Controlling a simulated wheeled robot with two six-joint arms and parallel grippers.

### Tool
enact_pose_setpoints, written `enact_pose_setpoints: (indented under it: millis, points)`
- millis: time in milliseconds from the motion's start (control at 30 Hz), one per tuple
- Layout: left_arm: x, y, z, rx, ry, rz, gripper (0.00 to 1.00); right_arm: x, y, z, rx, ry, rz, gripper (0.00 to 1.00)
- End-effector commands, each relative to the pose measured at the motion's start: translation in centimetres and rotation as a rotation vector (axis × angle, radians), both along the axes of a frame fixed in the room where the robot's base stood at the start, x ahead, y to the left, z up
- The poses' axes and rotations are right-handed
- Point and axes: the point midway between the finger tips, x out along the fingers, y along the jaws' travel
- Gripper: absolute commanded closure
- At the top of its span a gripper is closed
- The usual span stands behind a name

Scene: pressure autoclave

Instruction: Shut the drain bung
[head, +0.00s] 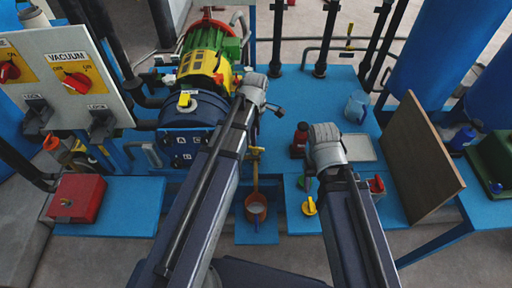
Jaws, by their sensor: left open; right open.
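A brass drain fitting (255,151) sticks out at the lower right of the dark blue vessel (192,110). A pipe drops from it towards a copper-coloured pot (256,207). I cannot tell from this view which part is the bung or whether it is shut. My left gripper (274,108) is open and empty, above and slightly right of the fitting. My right gripper (308,182) is open, to the right of the pot and near a yellow knob-like piece (309,207). The wrists partly hide both grippers.
A panel with red switches (76,82) stands at the left, above a red box (77,198). A dark red bottle (301,135), a light blue jug (356,106) and a grey tray (358,148) are on the blue bench. A brown board (421,155) stands upright at the right.

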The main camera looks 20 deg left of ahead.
Motion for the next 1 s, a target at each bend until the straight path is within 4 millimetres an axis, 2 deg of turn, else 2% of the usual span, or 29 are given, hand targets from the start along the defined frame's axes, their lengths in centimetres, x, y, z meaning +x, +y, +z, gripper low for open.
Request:
enact_pose_setpoints:
  millis: [33, 433, 600, 867, 1000]
  points:
    - [0.0, 0.0, -1.0, 0.000, 0.000, -0.001, 0.50, 0.0, 0.0, -1.0, 0.000, 0.000, 0.000, 0.50]
    - [0.0, 0.0, -5.9, 0.000, 0.000, -0.001, 0.50, 0.0, 0.0, -5.9, 0.000, 0.000, 0.000, 0.50]
    - [0.0, 0.0, -6.5, 0.000, 0.000, -0.001, 0.50, 0.0, 0.0, -6.5, 0.000, 0.000, 0.000, 0.50]
    - [0.0, 0.0, -6.4, 0.000, 0.000, -0.001, 0.50, 0.0, 0.0, -6.4, 0.000, 0.000, 0.000, 0.50]
    - [0.0, 0.0, -6.4, 0.000, 0.000, -0.001, 0.66, 0.0, 0.0, -6.4, 0.000, 0.000, 0.000, 0.50]
